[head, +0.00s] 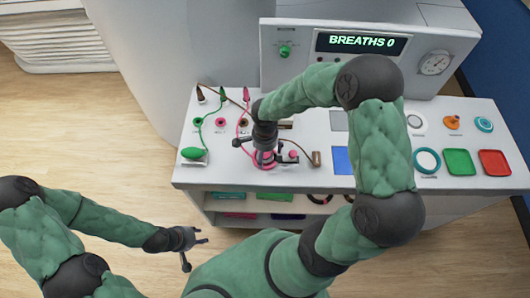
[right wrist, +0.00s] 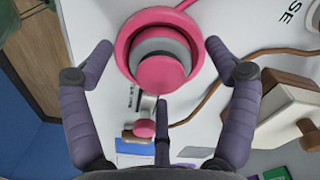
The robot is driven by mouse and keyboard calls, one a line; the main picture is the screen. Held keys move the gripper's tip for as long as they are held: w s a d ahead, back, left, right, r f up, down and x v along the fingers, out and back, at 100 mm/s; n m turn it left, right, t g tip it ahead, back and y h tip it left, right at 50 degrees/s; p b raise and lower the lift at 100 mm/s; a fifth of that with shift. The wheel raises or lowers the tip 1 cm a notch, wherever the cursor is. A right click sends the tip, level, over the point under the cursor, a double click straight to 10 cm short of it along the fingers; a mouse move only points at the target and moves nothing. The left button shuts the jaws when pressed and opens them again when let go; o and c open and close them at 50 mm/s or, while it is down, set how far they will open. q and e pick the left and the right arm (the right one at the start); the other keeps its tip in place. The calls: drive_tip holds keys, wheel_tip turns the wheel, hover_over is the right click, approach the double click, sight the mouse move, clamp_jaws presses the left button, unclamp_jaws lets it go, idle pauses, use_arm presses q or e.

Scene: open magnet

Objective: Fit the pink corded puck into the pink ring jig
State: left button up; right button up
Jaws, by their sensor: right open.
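The pink ring jig (right wrist: 122,42) lies on the white bench top and shows partly under my right gripper in the head view (head: 257,162). The pink puck (right wrist: 160,77), with grey bands below its round pink top, stands within the ring's outline in the right wrist view. How deep it sits is unclear. A pink cord (head: 238,127) runs from the bench's back toward it. My right gripper (head: 268,160) is open above the puck, its fingers (right wrist: 159,48) on either side, apparently not touching it. My left gripper (head: 195,252) is open and empty over the floor, away from the bench.
A brown corded piece (head: 316,158) lies right of the ring, and a small pink knob (right wrist: 144,128) is beside it. A green corded piece (head: 193,153) lies left. A console reading BREATHS 0 (head: 361,44) stands behind. Green (head: 459,162) and red (head: 494,162) trays lie right.

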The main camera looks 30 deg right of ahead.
wheel_tip(320, 180, up, 12)
drive_tip(key=shift+f, duration=0.2)
idle(0.4)
